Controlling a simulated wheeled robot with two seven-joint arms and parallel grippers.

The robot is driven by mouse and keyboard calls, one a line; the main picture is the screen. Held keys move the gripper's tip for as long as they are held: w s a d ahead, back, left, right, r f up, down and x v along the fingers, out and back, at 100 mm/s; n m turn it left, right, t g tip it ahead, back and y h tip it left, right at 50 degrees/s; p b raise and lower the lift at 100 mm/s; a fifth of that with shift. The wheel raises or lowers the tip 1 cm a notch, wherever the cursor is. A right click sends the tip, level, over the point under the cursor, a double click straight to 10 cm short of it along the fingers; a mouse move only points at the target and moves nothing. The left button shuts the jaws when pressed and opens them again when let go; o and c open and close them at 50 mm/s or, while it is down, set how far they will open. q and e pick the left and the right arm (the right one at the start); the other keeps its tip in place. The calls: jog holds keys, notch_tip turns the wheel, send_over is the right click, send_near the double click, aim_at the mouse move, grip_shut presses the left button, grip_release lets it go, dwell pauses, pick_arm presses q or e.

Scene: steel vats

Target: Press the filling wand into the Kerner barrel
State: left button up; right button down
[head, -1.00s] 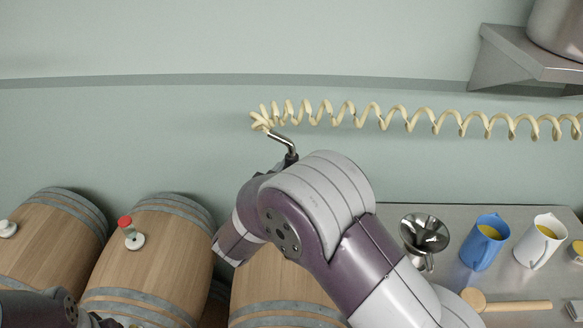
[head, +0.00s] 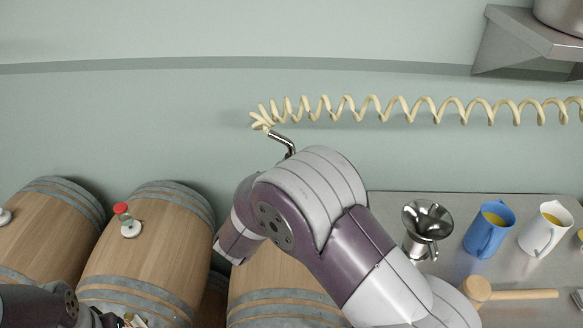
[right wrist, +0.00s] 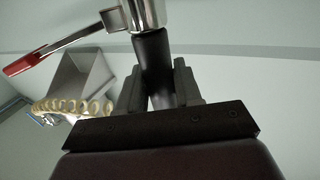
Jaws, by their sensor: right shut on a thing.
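The filling wand's bent steel pipe (head: 282,140) shows above my right arm in the head view, joined to a cream coiled hose. In the right wrist view my right gripper (right wrist: 160,88) is shut on the wand's black grip (right wrist: 152,60), below a chrome body and a red-tipped lever (right wrist: 32,58). The wand's lower end is hidden. Three barrels show: a left one (head: 45,235), a middle one (head: 150,260) with a red-capped glass piece (head: 125,215) in a white bung, and a right one (head: 275,280), partly behind my arm. No Kerner label is readable. My left arm is at the bottom left; its jaws are unclear.
A steel table (head: 385,205) at the right bears a steel funnel (head: 425,225), a blue jug (head: 488,230), a white jug (head: 545,228) and a wooden mallet (head: 505,294). A steel wall bracket (head: 515,45) is at the top right. The coiled hose (head: 400,110) runs along the wall.

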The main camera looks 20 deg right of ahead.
jog(key=shift+f+b, duration=2.8)
jog(key=shift+f, duration=1.35)
jog(key=shift+f+b, duration=1.1)
jog(key=shift+f, duration=0.6)
jog(key=c, duration=0.7)
grip_release()
jog(key=shift+s, duration=0.1)
